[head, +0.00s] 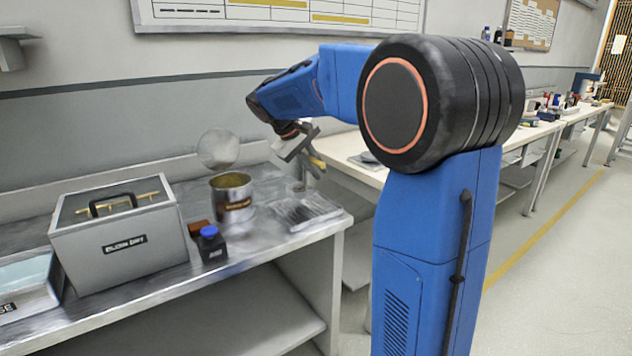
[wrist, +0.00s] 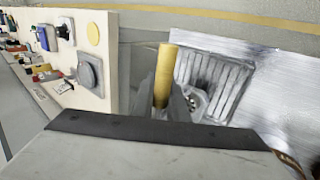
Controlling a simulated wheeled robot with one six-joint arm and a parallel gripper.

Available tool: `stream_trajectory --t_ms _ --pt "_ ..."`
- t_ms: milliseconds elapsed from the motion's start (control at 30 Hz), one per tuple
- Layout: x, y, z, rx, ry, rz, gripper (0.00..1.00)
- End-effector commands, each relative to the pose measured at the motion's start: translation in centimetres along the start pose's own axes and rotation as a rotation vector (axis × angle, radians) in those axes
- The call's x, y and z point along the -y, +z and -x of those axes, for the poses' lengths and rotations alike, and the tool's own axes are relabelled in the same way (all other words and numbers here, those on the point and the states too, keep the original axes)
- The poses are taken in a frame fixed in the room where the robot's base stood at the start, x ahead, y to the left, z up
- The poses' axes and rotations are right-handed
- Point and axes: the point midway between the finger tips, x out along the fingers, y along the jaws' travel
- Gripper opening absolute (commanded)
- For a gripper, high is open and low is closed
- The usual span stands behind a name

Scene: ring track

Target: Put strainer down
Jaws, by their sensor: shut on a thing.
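My gripper (head: 299,146) is above the right end of the metal bench, tilted downward. It is shut on a yellow handle (head: 317,162), which stands up between the fingers in the wrist view (wrist: 165,75). A round, pale, mesh-like disc (head: 218,149), seemingly the strainer's head, shows to the left of the gripper, above the open tin (head: 233,197). The link between disc and handle cannot be made out. A ribbed grey drain tray (head: 305,212) lies on the bench below the gripper. It also shows behind the handle in the wrist view (wrist: 213,84).
A grey lidded box (head: 118,240) with a black handle fills the bench's left part. A thin grey post (head: 299,175) stands behind the tray. Another bench (head: 365,172) lies to the right.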

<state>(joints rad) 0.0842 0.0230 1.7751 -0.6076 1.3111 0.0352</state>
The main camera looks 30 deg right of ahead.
Motion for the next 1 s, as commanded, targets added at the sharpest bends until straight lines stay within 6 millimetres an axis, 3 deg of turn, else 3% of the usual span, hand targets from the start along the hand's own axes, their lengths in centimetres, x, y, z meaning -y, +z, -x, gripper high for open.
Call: stream_trajectory --t_ms 300,700,733,800,1000 --pt "1.8 0.1 -2.8 0.001 0.000 0.001 0.00" --pt "2.1 0.1 -3.2 0.000 0.001 0.001 0.00" --pt "2.1 0.1 -3.2 0.001 0.000 0.001 0.18" --pt "2.1 0.1 -3.2 0.001 0.000 0.001 0.32" --pt "2.1 0.1 -3.2 0.000 0.000 0.001 0.32"
